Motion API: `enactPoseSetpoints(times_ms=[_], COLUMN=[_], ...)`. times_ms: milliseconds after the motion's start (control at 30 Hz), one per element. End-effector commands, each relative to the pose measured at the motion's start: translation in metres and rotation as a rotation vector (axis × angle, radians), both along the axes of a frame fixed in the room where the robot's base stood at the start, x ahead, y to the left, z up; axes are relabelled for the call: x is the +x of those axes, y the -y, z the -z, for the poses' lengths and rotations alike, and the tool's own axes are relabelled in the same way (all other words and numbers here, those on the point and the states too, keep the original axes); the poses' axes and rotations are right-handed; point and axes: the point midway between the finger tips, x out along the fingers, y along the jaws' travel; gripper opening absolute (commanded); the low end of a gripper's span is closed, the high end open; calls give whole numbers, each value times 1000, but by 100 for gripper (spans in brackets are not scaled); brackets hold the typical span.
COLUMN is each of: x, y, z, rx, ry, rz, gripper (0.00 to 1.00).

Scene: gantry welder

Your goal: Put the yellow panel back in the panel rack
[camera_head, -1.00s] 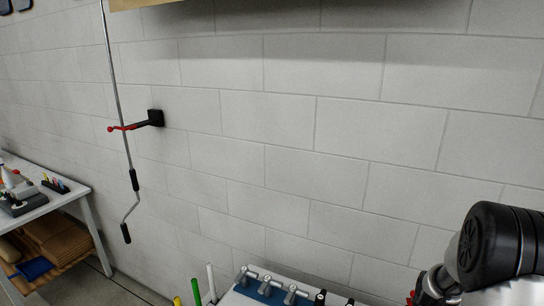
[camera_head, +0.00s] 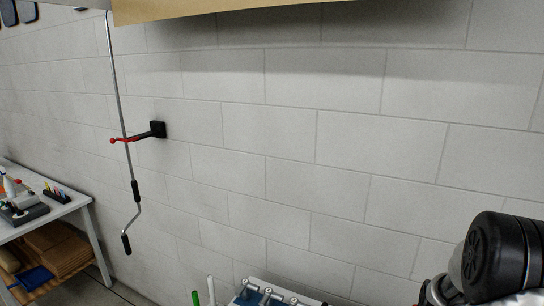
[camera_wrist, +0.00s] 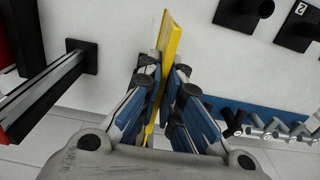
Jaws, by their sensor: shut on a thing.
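The yellow panel (camera_wrist: 172,40) shows in the wrist view as a narrow, edge-on strip. It stands between the fingers of my gripper (camera_wrist: 167,82), which is shut on it. The panel's upper end reaches past the fingertips, and its lower part is partly hidden by the fingers. In the head view neither the panel nor my gripper shows; only a part of my arm is at the lower right. I cannot identify the panel rack with certainty in either view.
In the wrist view a metal rail (camera_wrist: 50,95) with a black end block runs close at left. Black fittings (camera_wrist: 240,14) are at upper right, and a blue strip with several metal pieces (camera_wrist: 255,122) is at right. A crank rod (camera_head: 118,90) hangs on the wall.

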Motion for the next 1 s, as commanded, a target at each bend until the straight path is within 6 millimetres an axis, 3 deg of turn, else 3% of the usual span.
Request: enactPoseSetpoints(times_ms=[1000], x=[0], y=[0], z=[-74], rx=[0], ry=[1], rz=[0], gripper=[0])
